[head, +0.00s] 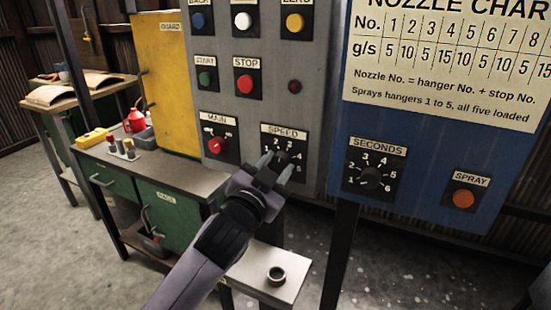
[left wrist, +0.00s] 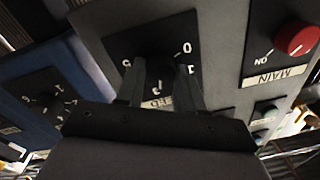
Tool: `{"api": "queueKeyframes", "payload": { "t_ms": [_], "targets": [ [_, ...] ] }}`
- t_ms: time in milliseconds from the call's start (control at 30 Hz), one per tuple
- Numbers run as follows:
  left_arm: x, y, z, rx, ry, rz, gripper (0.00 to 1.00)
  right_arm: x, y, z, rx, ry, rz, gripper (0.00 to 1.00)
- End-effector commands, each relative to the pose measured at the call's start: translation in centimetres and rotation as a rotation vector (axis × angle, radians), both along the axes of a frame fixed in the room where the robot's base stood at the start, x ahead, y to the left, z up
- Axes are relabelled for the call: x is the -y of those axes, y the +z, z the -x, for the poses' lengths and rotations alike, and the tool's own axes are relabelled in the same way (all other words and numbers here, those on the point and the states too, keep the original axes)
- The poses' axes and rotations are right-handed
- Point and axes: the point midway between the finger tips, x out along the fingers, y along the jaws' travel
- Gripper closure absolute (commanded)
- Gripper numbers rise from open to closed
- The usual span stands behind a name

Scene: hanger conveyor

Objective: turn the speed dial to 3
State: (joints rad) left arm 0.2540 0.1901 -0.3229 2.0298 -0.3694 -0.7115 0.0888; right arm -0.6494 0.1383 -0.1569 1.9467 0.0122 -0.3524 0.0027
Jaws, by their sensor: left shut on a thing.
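The speed dial (head: 282,156) is a dark knob on a black plate under the SPEED label, on the grey control panel. My left gripper (head: 276,164) reaches up to it from below, its fingers shut on the knob. In the left wrist view, the fingers of my left gripper (left wrist: 158,82) stand on either side of the dark speed dial (left wrist: 157,66). Numbers 0, 1, 3 and 5 show around it, upside down. The fingers and shadow hide the pointer, so I cannot read the setting. My right gripper is not in view.
The red MAIN knob (head: 216,145) sits left of the speed dial, with the STOP button (head: 247,84) above. The blue panel (head: 420,195) to the right bears the SECONDS dial (head: 371,180) and SPRAY button (head: 463,198). A small pale table (head: 262,287) stands below.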

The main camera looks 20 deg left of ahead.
Motion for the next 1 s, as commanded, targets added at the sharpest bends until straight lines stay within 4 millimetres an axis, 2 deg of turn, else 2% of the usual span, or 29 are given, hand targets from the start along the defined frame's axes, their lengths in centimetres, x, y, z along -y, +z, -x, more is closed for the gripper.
{"api": "queueKeyframes", "payload": {
  "t_ms": [300,800,833,900,1000],
  "targets": [
    [-0.05,0.11,-0.01,0.012,0.0,-0.119,0.93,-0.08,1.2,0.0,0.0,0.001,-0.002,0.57],
    [-0.05,0.06,-0.02,0.014,0.0,-0.137,0.93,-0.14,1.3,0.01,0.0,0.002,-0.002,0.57],
    [-0.05,0.06,-0.02,0.014,0.0,-0.137,0.6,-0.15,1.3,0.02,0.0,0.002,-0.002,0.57],
    [-0.05,0.06,-0.02,0.013,0.0,-0.137,0.37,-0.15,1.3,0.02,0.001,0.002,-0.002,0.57],
    [-0.04,0.04,-0.02,0.013,0.0,-0.137,0.37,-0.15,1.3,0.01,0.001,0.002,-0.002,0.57]
  ]
}}
